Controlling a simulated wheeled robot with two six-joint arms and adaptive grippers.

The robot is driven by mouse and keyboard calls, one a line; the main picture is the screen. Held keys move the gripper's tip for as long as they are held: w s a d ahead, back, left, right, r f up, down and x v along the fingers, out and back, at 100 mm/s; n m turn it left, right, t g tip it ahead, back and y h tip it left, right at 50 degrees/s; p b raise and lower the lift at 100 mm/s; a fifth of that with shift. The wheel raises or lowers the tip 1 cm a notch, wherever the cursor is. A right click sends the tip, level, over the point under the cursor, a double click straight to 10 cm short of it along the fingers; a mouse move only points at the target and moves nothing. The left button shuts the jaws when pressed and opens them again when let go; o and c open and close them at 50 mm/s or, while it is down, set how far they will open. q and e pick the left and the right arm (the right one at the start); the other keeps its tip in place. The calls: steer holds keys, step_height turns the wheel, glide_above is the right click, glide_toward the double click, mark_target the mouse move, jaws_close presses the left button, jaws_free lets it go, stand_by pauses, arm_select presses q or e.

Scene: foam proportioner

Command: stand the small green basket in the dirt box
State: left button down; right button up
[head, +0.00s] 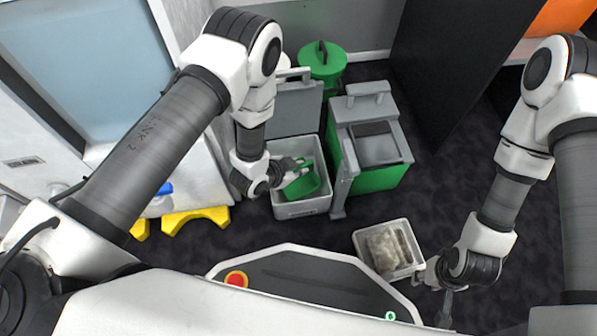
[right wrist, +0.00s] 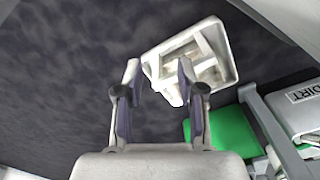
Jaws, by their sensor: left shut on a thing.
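The small green basket (head: 303,186) is at the mouth of the grey dirt box (head: 303,209), within its rim as seen from above, and looks tilted. My left gripper (head: 288,172) is shut on the basket from its left side. I cannot tell whether the basket touches the box floor. The dirt box's label "DIRT" shows at the right edge of the right wrist view (right wrist: 303,93). My right gripper (right wrist: 157,75) is open and empty; in the head view it is low at the right, beside a pale tray.
The pale tray (head: 414,262) with light contents lies on the dark floor. A green bin with grey top (head: 380,181) stands right of the dirt box. A round green lidded container (head: 322,62) is behind. A yellow step (head: 195,219) is at the left. Floor right of the bin is clear.

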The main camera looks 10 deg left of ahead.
arm_select(q)
steer(key=shift+f, duration=0.35)
steer(key=c, duration=1.2)
jaws_free()
